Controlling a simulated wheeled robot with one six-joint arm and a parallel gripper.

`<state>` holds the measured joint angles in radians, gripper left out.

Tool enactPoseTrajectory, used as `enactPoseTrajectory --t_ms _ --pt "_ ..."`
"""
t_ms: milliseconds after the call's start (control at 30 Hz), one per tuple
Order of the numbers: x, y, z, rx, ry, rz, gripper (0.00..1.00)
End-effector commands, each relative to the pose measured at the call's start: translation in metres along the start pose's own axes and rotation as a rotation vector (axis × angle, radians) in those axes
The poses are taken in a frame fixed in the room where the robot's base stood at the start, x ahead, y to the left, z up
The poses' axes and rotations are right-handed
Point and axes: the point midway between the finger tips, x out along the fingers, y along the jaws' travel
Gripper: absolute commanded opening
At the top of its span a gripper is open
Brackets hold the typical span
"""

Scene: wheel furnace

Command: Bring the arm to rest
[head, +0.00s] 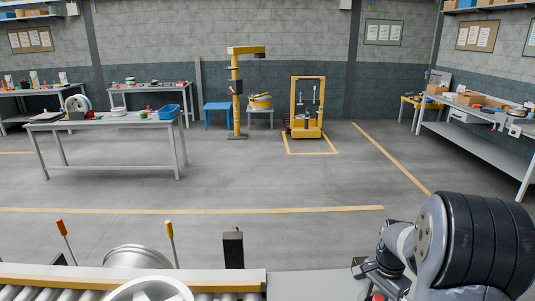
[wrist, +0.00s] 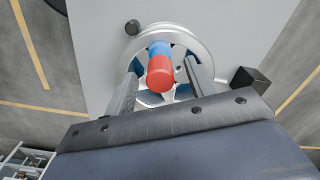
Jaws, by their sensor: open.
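My arm (head: 440,245) shows at the lower right of the head view, folded with its dark, ribbed joint in front. In the wrist view my gripper (wrist: 163,82) is open, with one finger on each side of a red-ended, blue-bodied knob or handle (wrist: 160,75). I cannot tell whether either finger touches it. Behind it is a silver spoked wheel (wrist: 203,45) on a pale grey surface.
In the head view a roller conveyor (head: 60,283) runs along the lower left, with an orange-tipped lever (head: 65,240) and a yellow-tipped lever (head: 171,243). A workbench (head: 105,122) stands at the left. The middle floor is clear.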

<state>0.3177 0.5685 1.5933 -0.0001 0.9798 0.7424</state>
Motion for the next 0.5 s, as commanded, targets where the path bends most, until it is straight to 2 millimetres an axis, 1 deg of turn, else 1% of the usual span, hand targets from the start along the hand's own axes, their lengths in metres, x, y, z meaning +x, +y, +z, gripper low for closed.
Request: enactPoseTrajectory --t_ms 500 --pt "-0.0005 0.0001 -0.0001 -0.424 0.0 0.0 0.53"
